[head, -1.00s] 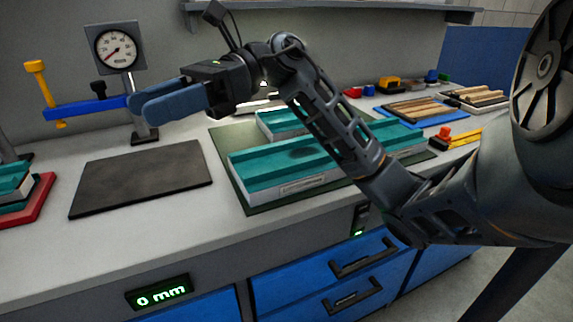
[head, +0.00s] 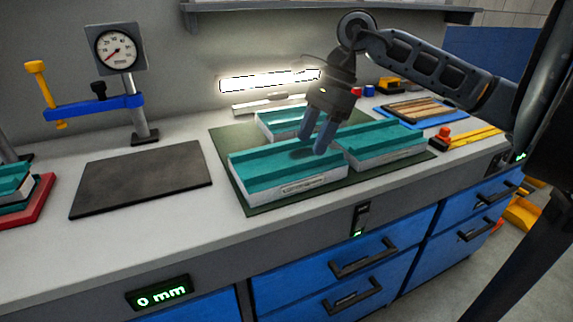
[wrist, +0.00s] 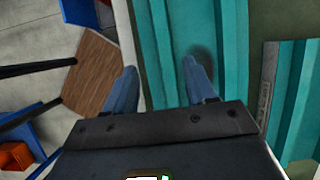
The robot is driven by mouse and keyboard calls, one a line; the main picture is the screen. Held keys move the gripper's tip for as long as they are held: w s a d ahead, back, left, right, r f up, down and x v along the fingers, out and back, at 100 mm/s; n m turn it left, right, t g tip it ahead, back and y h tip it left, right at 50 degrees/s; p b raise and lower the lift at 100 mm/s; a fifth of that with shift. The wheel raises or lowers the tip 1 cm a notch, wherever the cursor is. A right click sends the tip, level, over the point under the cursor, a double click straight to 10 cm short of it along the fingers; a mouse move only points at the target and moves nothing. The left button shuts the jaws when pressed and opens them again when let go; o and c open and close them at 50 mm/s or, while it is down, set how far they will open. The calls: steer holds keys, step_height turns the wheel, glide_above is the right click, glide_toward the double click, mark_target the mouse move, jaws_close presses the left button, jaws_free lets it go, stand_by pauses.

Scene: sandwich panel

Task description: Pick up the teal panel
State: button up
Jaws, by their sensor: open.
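Several teal panels with white sides lie on the dark green mat (head: 262,207): a front-left one (head: 280,165), a right one (head: 385,145) and a back one (head: 282,121). The front-left panel has a dark round patch on top. My gripper (head: 313,150) is open, pointing down above the front-left panel near its right end, with nothing between its fingers. In the wrist view, a teal panel (wrist: 180,30) runs beneath my open gripper (wrist: 160,88), its edge between the fingers. Another teal panel (wrist: 295,105) is at the right. I cannot tell the gap in height.
More teal pieces sit on a red tray (head: 38,203) at far left. A black mat (head: 140,178) lies empty. A dial gauge stand (head: 140,110) is behind it. Wooden strips on a blue tray (head: 425,112) lie right. A lit lamp (head: 270,80) is at the back.

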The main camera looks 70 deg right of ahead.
mark_target(296, 163)
steer(key=w+f, duration=0.1)
steer(key=w+a+f+p, duration=0.1)
steer(key=f, duration=0.1)
steer(key=shift+w+a+f, duration=0.1)
steer(key=shift+w+f, duration=0.1)
steer(key=shift+f, duration=0.1)
steer(key=shift+w+a+f, duration=0.1)
steer(key=shift+w+f, duration=0.05)
steer(key=shift+f, duration=0.35)
jaws_close()
